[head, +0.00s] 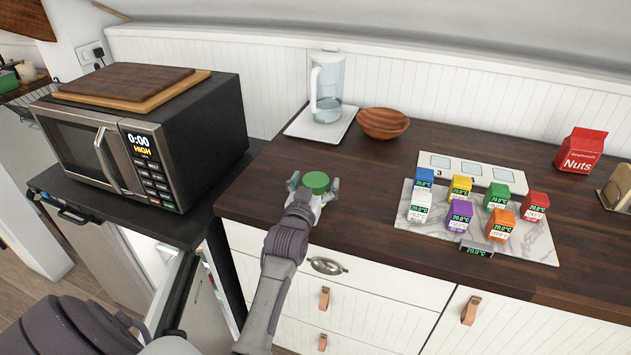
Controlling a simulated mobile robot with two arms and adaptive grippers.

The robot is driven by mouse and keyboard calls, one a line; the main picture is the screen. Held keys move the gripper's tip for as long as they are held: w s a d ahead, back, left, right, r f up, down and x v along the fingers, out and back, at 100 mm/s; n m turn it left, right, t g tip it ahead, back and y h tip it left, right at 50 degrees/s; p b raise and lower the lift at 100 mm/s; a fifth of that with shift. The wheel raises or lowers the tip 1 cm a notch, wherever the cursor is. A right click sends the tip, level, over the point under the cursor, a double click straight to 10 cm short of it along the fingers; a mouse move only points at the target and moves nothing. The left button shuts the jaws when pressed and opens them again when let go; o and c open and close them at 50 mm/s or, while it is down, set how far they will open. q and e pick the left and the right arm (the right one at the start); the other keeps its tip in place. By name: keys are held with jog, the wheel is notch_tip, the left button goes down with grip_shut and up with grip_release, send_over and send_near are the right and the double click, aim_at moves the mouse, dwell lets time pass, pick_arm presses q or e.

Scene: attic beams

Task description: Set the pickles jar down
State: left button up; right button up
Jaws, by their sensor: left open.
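The pickles jar (316,181) shows as a round green lid near the front left edge of the dark wooden counter (370,168). Its body is mostly hidden below the lid and behind my gripper. My left gripper (313,190) is open, with one finger on each side of the jar. I cannot tell whether the fingers touch it. The jar looks upright and appears to stand on the counter. My right gripper is not in view.
A wooden bowl (383,123) and a water jug (326,88) on a white tray stand behind. Several small coloured cubes sit on a marble board (541,247) to the right. A red Nuts packet (581,150) is farther right. A microwave (160,130) stands left.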

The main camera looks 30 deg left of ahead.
pick_arm(q)
jog(key=shift+r, duration=0.15)
jog(key=b+v, duration=0.1)
jog(key=v, duration=1.1)
jog(key=shift+b, duration=0.3)
